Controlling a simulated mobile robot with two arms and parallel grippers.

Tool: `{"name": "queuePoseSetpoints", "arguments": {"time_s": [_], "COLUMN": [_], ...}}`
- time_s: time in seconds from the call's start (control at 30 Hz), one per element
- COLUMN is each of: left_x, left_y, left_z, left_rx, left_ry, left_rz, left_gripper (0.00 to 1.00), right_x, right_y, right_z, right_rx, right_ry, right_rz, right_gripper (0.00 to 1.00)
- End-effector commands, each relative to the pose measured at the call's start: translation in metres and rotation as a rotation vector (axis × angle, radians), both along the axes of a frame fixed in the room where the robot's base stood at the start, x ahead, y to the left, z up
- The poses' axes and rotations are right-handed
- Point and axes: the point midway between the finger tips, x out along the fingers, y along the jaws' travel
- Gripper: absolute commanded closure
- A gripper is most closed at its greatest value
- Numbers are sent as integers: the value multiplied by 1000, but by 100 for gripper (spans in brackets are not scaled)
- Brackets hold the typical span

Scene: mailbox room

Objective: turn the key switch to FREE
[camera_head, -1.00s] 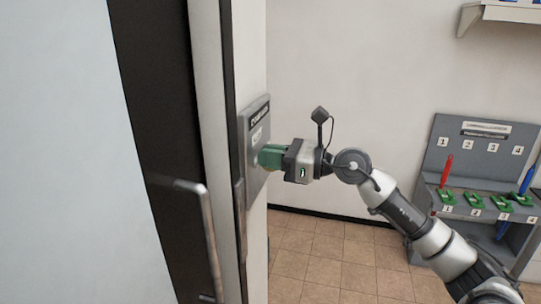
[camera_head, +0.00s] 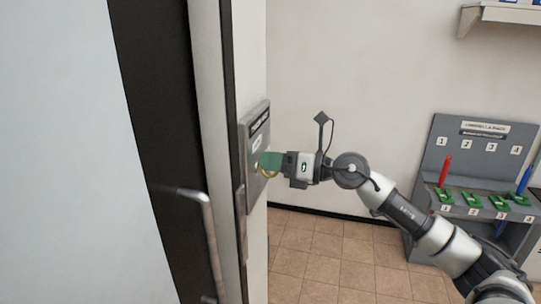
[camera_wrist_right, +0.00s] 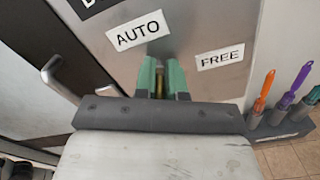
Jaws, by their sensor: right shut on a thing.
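The grey key switch panel (camera_head: 254,195) is fixed to the wall edge beside the door. The right wrist view shows its AUTO label (camera_wrist_right: 138,30) at upper left and FREE label (camera_wrist_right: 220,57) at right. My right gripper (camera_head: 266,162) is at the panel, its green fingers shut on a brass-coloured key (camera_wrist_right: 159,84). A bit of the key's yellow bow (camera_head: 268,174) shows below the fingers in the head view. The fingers hide the keyhole and most of the key, so I cannot tell which label it points to. My left gripper is not in view.
The door handle (camera_head: 208,235) juts out left of the panel. A grey umbrella rack (camera_head: 470,165) with numbered places stands at the right. A shelf (camera_head: 500,13) hangs at upper right. The tiled floor (camera_head: 320,250) between door and rack is clear.

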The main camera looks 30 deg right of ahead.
Motion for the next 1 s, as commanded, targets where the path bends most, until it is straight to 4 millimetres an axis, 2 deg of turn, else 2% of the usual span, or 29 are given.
{"name": "queuePoseSetpoints", "arguments": {"time_s": [0.03, 1.0], "left_x": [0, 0], "left_y": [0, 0], "left_z": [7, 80], "left_rx": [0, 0], "left_ry": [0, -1], "left_rz": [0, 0], "left_gripper": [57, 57], "right_x": [1, 6], "right_y": [-1, -8], "right_z": [3, -9], "right_rx": [34, 708], "right_ry": [30, 603], "right_rz": [-2, -3], "right_gripper": [100, 100]}}
